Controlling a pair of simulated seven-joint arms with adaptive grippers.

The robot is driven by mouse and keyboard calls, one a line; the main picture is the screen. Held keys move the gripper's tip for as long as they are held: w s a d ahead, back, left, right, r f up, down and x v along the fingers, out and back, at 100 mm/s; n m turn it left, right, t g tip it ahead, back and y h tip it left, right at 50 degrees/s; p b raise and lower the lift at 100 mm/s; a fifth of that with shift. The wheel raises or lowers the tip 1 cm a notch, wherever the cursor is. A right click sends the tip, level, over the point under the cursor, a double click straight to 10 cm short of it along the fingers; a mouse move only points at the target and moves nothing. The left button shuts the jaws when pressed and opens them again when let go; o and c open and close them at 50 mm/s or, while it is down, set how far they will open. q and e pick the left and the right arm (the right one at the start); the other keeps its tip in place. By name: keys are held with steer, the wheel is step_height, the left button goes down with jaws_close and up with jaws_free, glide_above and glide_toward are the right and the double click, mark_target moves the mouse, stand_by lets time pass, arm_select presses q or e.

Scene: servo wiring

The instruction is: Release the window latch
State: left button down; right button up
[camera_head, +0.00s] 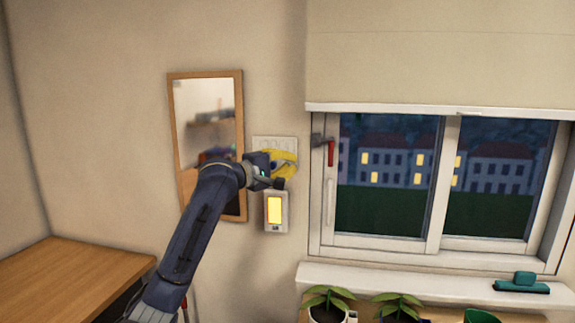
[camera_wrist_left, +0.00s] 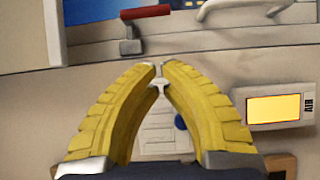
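The window latch has a red handle (camera_head: 331,152) on a grey mount at the left side of the window frame. In the left wrist view the red handle (camera_wrist_left: 146,12) and its grey mount (camera_wrist_left: 131,46) are at the top, beyond my fingertips. My left gripper (camera_head: 291,163) has yellow fingers and is left of the latch, in front of the wall and apart from the latch. In the left wrist view its fingertips (camera_wrist_left: 159,68) come together with nothing seen held between them. My right gripper is not in view.
A white switch plate (camera_head: 262,142) is partly hidden behind the left gripper. Below it is a wall unit with a lit yellow screen (camera_head: 274,210). A white window handle (camera_head: 329,203) is below the latch. Potted plants (camera_head: 328,300) stand below the sill (camera_head: 400,280). A mirror (camera_head: 207,115) hangs left.

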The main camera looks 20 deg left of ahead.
mark_target(331, 152)
arm_select(q)
steer(key=w+d, duration=0.6)
steer(key=w, duration=0.1)
steer(key=shift+w, duration=0.25)
steer(key=shift+d, duration=0.1)
steer(key=shift+f, duration=0.1)
